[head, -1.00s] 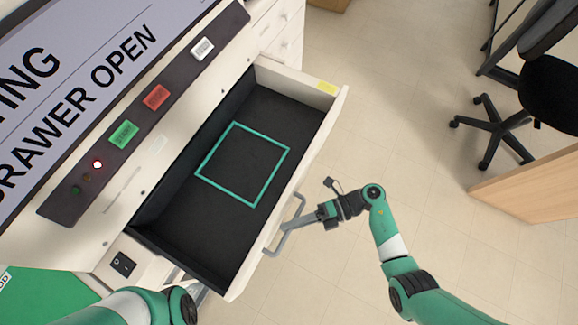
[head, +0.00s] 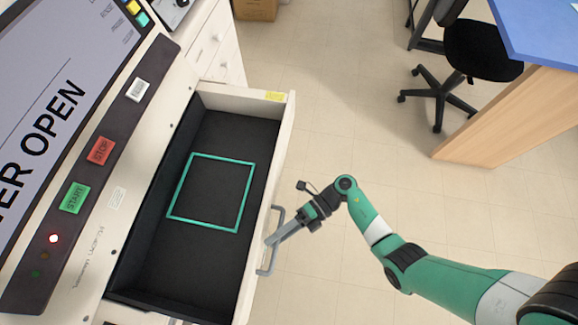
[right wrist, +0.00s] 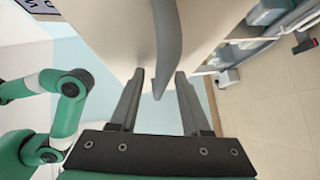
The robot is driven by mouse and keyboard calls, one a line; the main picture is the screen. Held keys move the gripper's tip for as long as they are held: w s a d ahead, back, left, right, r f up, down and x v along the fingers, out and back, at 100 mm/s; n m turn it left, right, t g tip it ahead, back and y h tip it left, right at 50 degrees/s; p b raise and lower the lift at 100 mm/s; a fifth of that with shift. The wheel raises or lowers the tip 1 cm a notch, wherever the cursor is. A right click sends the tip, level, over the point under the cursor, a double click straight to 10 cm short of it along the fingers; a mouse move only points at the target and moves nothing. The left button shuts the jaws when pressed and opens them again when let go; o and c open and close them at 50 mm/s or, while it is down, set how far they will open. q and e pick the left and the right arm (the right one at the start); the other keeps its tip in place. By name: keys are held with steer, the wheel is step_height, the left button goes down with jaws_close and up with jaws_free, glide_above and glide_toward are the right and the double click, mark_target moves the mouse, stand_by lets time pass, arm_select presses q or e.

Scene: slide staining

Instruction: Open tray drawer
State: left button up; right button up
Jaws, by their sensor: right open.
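The tray drawer (head: 268,190) is pulled out of the white machine. Its dark interior holds a teal square outline (head: 240,205) on the floor. A grey bar handle (head: 269,264) is on the drawer's front face. My right gripper (head: 269,243) is at this handle. In the right wrist view the handle (right wrist: 167,45) passes between the two spread fingers of the right gripper (right wrist: 160,74), with gaps visible on both sides. My left gripper is not in view; part of my left arm shows at the left of the right wrist view.
The machine's panel has a green START button (head: 74,199), a red STOP button (head: 101,150) and a lit red lamp (head: 53,238). The screen (head: 60,80) partly reads "OPEN". A black chair (head: 480,50) and wooden desk (head: 500,115) stand at right. Floor beside the drawer is clear.

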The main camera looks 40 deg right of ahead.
steer(key=p+v, duration=0.2)
steer(key=v, duration=0.9)
steer(key=shift+d, duration=0.3)
steer(key=shift+r, duration=0.1)
